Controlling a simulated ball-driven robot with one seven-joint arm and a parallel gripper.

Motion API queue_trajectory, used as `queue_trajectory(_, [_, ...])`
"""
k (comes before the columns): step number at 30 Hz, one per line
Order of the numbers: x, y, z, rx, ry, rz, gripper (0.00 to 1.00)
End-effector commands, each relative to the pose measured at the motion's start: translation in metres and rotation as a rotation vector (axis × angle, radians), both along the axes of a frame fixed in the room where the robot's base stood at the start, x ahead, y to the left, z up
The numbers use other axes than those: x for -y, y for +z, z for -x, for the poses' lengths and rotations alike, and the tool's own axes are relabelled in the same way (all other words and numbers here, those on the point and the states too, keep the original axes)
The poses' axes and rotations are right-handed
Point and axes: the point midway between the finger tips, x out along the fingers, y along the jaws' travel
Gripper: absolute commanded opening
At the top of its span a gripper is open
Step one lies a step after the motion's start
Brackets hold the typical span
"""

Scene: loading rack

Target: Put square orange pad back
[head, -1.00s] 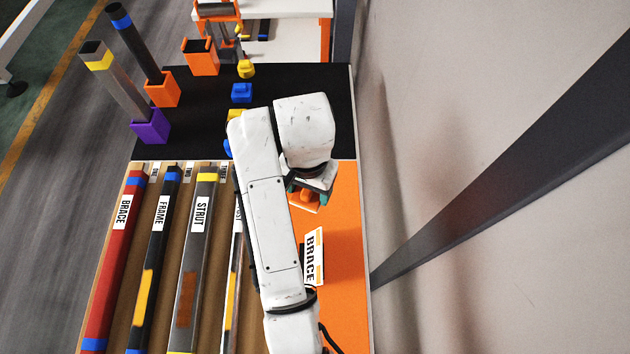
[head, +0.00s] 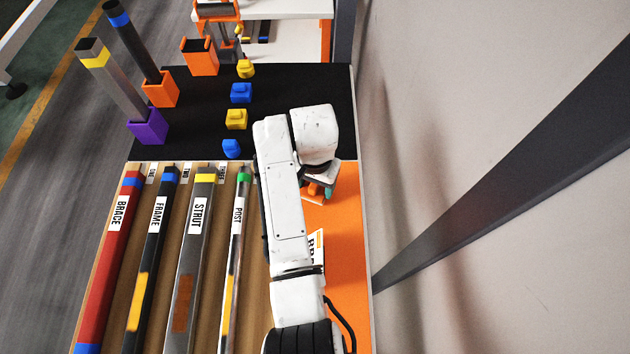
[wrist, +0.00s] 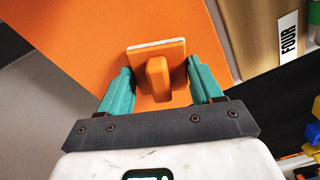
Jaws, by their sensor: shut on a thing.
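The square orange pad (head: 314,195) has a raised grip and a pale edge, and it is over the orange surface (head: 345,262) on the right of the rack. In the wrist view the pad (wrist: 158,75) sits between the two teal fingers of my gripper (wrist: 162,88). My gripper (head: 323,186) is shut on the pad, with a finger on either side. I cannot tell whether the pad touches the surface below. In the head view my wrist hides part of the pad.
Labelled bars lie in the rack on the left, including the red bar (head: 113,250) and the post bar (head: 236,240). Several blue and yellow blocks, such as one yellow block (head: 236,119), stand on the black mat (head: 290,85). A grey wall (head: 480,120) bounds the right.

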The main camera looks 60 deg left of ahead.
Motion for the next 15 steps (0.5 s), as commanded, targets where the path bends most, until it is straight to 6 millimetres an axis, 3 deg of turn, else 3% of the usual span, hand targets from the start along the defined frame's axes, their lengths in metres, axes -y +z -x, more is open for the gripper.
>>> queue_trajectory(8, [0.0001,-0.0029,0.0001,0.000,0.000,0.000,0.36])
queue_trajectory(9, [0.0001,-0.0032,0.0001,-0.001,0.000,0.001,0.66])
queue_trajectory(15, [0.0001,-0.0025,0.0002,-0.001,0.000,0.001,0.85])
